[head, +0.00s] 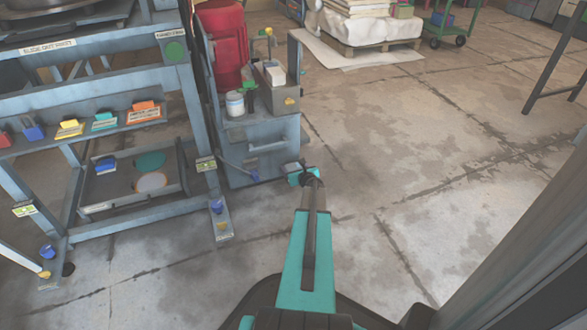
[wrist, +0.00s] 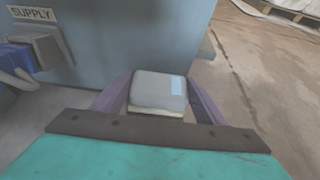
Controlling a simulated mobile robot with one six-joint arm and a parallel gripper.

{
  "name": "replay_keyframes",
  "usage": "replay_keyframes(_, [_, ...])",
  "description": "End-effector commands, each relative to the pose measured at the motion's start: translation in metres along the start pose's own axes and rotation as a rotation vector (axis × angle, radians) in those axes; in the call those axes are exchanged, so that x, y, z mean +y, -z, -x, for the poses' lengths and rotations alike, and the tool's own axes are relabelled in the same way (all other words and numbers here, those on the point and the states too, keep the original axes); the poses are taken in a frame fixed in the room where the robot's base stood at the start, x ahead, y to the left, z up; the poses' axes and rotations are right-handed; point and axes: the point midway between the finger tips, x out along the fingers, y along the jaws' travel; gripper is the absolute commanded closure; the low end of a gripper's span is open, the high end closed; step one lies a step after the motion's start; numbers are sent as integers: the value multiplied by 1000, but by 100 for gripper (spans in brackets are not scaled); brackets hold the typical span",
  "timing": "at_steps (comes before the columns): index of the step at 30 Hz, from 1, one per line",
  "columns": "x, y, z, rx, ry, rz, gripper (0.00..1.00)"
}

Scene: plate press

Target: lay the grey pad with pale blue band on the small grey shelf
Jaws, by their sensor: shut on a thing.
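The grey pad (wrist: 155,90) is between the two purple fingers of my gripper (wrist: 158,94) in the wrist view. A pale blue patch of its band shows on the right of its top, and a pale layer shows beneath. My gripper is shut on the pad. In the head view my gripper (head: 301,174) is at the end of my outstretched arm, beside the lower right of the grey-blue cabinet (head: 262,155). The pad is too small there to make out clearly. A grey shelf (head: 95,136) carries several coloured blocks on the left frame; I cannot tell whether it is the small grey shelf.
A low grey tray (head: 120,199) with teal and grey discs sits inside the frame. A white jar (head: 235,104) and a bin stand on the cabinet. A SUPPLY box (wrist: 38,44) with a blue plug is left in the wrist view. The floor to the right (head: 420,170) is clear.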

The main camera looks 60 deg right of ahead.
Motion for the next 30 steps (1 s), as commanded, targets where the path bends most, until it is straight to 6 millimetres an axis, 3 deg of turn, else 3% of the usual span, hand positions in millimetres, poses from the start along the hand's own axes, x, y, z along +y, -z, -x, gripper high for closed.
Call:
replay_keyframes(4, [0, 4, -2, 0, 0, 0, 56])
replay_keyframes(5, [0, 3, -1, 0, 0, 0, 31])
replay_keyframes(8, [0, 3, -1, 0, 0, 0, 16])
replay_keyframes(22, [1, -2, 0, 0, -1, 0, 16])
replay_keyframes(30, [2, -2, 25, 1, -1, 0, 16])
